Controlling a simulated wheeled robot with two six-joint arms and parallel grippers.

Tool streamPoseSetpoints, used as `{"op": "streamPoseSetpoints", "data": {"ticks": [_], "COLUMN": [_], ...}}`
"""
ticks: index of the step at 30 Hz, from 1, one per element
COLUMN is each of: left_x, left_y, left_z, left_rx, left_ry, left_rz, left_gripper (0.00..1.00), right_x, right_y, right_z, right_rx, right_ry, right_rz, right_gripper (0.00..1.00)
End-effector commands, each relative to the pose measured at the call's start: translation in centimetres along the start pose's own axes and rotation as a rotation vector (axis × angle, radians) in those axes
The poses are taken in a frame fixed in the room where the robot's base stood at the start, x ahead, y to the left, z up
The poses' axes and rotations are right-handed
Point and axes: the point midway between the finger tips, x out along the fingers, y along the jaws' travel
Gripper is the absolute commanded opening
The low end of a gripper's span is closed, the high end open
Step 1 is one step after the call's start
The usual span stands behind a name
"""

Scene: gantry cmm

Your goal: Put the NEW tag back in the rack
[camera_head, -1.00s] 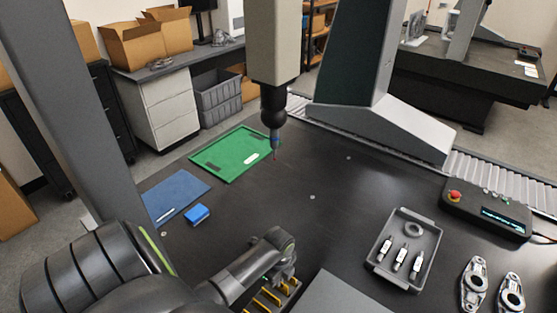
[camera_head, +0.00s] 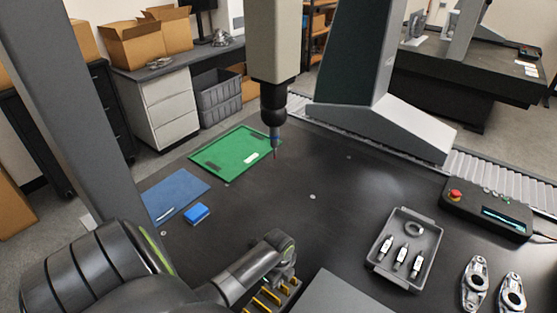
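My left arm comes in from the lower left. Its gripper (camera_head: 285,277) hangs at the bottom centre, over a rack (camera_head: 294,290) with several yellow pieces (camera_head: 268,295) in it. The wrist hides the fingers, so I cannot tell whether they are open, shut or holding something. The rack is partly hidden by my arm and cut off by the picture's bottom edge. I cannot make out a tag marked NEW. My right gripper is not in view.
A blue block (camera_head: 196,214) lies beside a blue mat (camera_head: 176,195). A green tray (camera_head: 220,162) lies behind, near the hanging probe (camera_head: 275,135). A grey tray (camera_head: 432,240) holds several small parts. Metal brackets (camera_head: 474,285) lie at right. The table's middle is clear.

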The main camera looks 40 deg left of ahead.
Motion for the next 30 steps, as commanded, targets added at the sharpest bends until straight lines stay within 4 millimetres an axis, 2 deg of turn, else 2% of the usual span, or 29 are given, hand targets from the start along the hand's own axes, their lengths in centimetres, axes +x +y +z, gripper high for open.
{"op": "streamPoseSetpoints", "data": {"ticks": [10,16,22,25,30], "left_x": [0.04,0.03,0.03,0.04,0.04], "left_y": [-0.02,-0.02,-0.02,-0.01,-0.01], "left_z": [0.0,0.0,0.01,0.02,0.02], "left_rx": [0.0,0.0,0.0,0.0,0.0], "left_ry": [0.0,0.0,0.0,0.0,0.0], "left_rz": [-0.001,0.0,0.0,0.0,0.0], "left_gripper": [0.0,0.28,0.29,0.4,0.4], "right_x": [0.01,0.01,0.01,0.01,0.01], "right_y": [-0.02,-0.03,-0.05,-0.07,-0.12], "right_z": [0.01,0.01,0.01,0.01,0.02], "right_rx": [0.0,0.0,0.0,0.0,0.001], "right_ry": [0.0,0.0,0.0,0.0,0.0], "right_rz": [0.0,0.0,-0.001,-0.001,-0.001], "right_gripper": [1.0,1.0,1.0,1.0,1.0]}}
